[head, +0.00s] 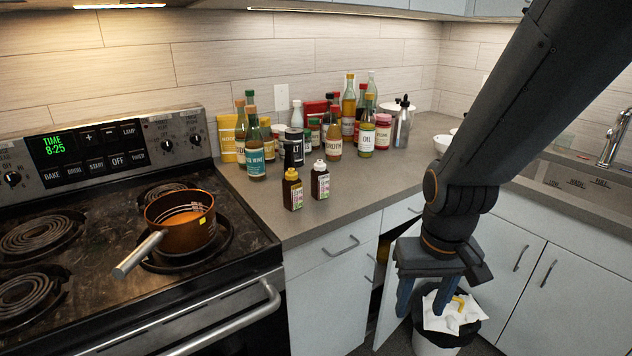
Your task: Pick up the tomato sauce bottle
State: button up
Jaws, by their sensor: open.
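Two small dark bottles stand upright side by side near the counter's front edge: one with a yellow cap (292,190) and one with a white cap (320,181). Both have light labels too small to read, so I cannot tell whether either is the tomato sauce bottle. My gripper (422,304) is open and empty, pointing down in front of the lower cabinets. It is to the right of the two bottles, lower than the countertop and apart from them.
Several taller bottles and jars (256,158) crowd behind the small bottles. A copper pot (180,222) sits on the coil stove at left. A trash bin (447,338) stands below my gripper. Counter (375,185) right of the bottles is clear. The sink (575,185) is far right.

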aim_at(319, 175)
jog(key=u, duration=1.6)
jog(key=k, duration=0.3)
jog(key=z, duration=1.1)
jog(key=i, duration=0.65)
jog(key=z, duration=0.5)
